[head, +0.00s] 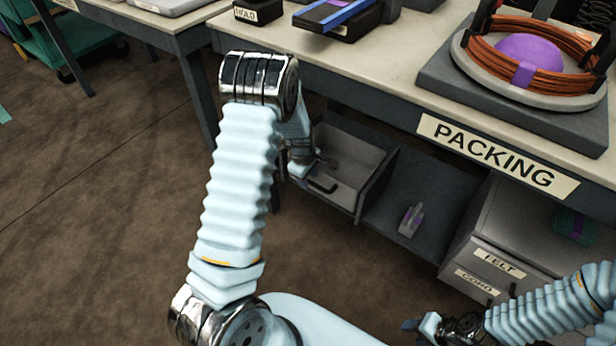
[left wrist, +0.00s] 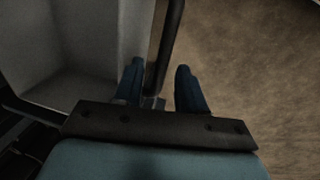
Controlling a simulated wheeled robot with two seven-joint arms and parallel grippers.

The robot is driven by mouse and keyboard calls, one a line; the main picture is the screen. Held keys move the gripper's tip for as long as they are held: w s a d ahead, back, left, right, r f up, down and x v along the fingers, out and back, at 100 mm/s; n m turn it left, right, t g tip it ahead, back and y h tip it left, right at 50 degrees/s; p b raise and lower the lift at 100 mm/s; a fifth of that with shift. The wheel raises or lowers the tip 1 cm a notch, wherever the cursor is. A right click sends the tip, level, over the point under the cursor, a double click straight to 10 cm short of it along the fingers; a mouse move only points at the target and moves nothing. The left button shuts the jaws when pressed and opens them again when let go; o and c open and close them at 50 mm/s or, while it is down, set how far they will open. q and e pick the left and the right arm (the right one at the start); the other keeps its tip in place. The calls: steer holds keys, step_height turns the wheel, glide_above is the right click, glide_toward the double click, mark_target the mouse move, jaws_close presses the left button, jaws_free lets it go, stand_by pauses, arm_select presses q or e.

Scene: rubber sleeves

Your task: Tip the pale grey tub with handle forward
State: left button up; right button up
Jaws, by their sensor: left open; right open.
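The pale grey tub (head: 357,161) sits in the left bay under the packing table. Its dark handle (head: 322,186) is on the side facing me. My left gripper (head: 318,164) is at the tub's front, partly hidden behind my arm. In the left wrist view, the tub (left wrist: 80,45) fills the left side and the dark handle (left wrist: 170,40) runs between the two blue fingers of my open left gripper (left wrist: 160,68). I cannot tell if either finger touches it. My right gripper (head: 418,326) is open at the lower right, away from the tub.
The table (head: 393,68) with a PACKING label overhangs the bay. FELT and CORD drawers (head: 485,270) stand further right. The brown floor (head: 100,220) at left is clear.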

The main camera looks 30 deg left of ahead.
arm_select(q)
jaws_close()
arm_select(e)
steer(key=shift+f, duration=0.1)
stand_by(0.3)
